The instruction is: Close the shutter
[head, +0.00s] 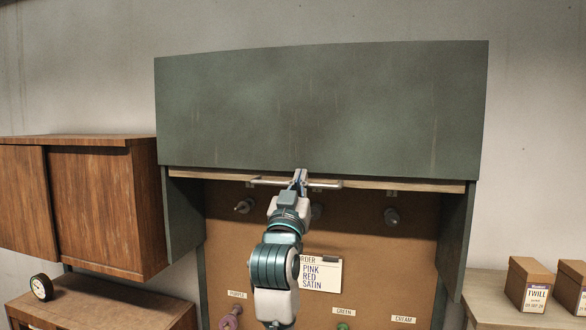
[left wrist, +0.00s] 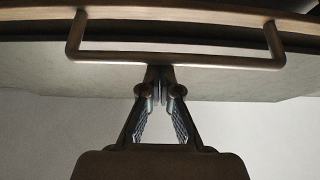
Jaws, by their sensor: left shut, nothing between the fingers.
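The shutter's wooden bottom edge (head: 420,186) shows just under the dark green hood (head: 320,105) of the cabinet, so the front below it is open. A metal bar handle (head: 326,185) is fixed to that edge. It also shows in the left wrist view (left wrist: 215,61) as a long bar on two posts. My left gripper (head: 300,175) is shut and empty, with its fingertips at the middle of the handle. In the left wrist view its fingertips (left wrist: 160,72) meet right at the bar; I cannot tell whether they touch it. My right gripper is out of view.
Inside the cabinet, the brown back panel (head: 390,255) carries pegs, spools, labels and an order card (head: 320,275). A wooden wall cabinet (head: 95,205) and a small clock (head: 41,287) are at left. Cardboard boxes (head: 528,283) stand on a table at right.

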